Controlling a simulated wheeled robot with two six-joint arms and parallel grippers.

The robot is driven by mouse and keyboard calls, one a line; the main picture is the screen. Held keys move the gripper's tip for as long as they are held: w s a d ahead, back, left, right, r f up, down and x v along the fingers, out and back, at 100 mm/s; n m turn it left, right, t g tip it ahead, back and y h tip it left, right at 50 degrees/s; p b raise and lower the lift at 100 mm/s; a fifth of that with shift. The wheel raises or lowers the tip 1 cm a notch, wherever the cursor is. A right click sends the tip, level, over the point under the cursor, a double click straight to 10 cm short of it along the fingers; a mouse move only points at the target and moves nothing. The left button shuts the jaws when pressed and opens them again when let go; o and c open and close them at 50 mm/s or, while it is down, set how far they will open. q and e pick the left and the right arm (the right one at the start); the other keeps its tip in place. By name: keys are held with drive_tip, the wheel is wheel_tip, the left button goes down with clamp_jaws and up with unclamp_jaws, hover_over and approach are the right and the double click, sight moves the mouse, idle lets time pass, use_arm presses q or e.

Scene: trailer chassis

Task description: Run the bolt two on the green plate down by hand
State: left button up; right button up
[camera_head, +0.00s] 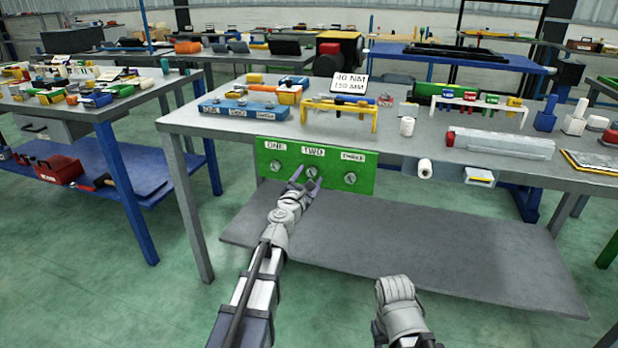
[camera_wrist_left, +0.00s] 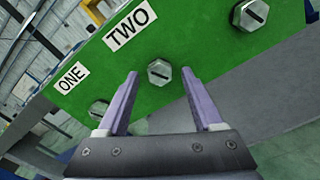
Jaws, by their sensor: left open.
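The green plate (camera_head: 332,184) hangs on the front edge of the grey table, with labels ONE, TWO and THREE above three slotted hex bolts. Bolt two (camera_head: 311,172) is the middle one, under the TWO label. My left gripper (camera_head: 307,179) is in front of the plate at bolt two. In the left wrist view, bolt two (camera_wrist_left: 159,72) shows between the tips of the open purple fingers (camera_wrist_left: 160,76), with a gap on each side. Bolt one (camera_wrist_left: 97,110) is partly behind the left finger, and bolt three (camera_wrist_left: 248,14) is at the upper right.
The grey table (camera_head: 400,150) carries a blue block (camera_head: 230,110), a yellow rack (camera_head: 340,105), a sign reading 30 or 40 NM and 150 MM (camera_head: 350,84), and a long grey-and-red block (camera_head: 500,143). A dark lower shelf (camera_head: 420,235) lies below. Part of my right arm shows at the bottom.

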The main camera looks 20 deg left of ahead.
use_arm(q)
drive_tip(key=s, duration=0.7)
drive_tip(key=shift+s, duration=0.25)
drive_tip(key=shift+a, duration=0.1)
drive_tip(key=s+d+f+m+g+h, duration=0.3)
drive_tip(key=d+f+m, duration=0.1)
drive_tip(key=d+m, duration=0.25)
drive_tip(key=s+d+f+m+g+h, duration=0.2)
drive_tip(key=s+d+f+m+g, duration=0.1)
drive_tip(key=d+m, duration=0.4)
drive_tip(key=s+d+f+m+g+h, duration=0.35)
drive_tip(key=d+m, duration=0.25)
drive_tip(key=d, duration=0.2)
drive_tip(key=s+d+f+m+g+y, duration=0.2)
drive_tip(key=s+f+m+g+y, duration=0.35)
drive_tip(key=s+f+m, duration=0.4)
drive_tip(key=s+a+f+m+g+y, duration=0.2)
drive_tip(key=s+a+m+g+y, duration=0.25)
drive_tip(key=s, duration=0.45)
wheel_tip(320, 180, up, 31)
drive_tip(key=a+t+p, duration=0.1)
drive_tip(key=a+p, duration=0.1)
drive_tip(key=p, duration=2.9)
drive_tip(key=shift+r, duration=0.15)
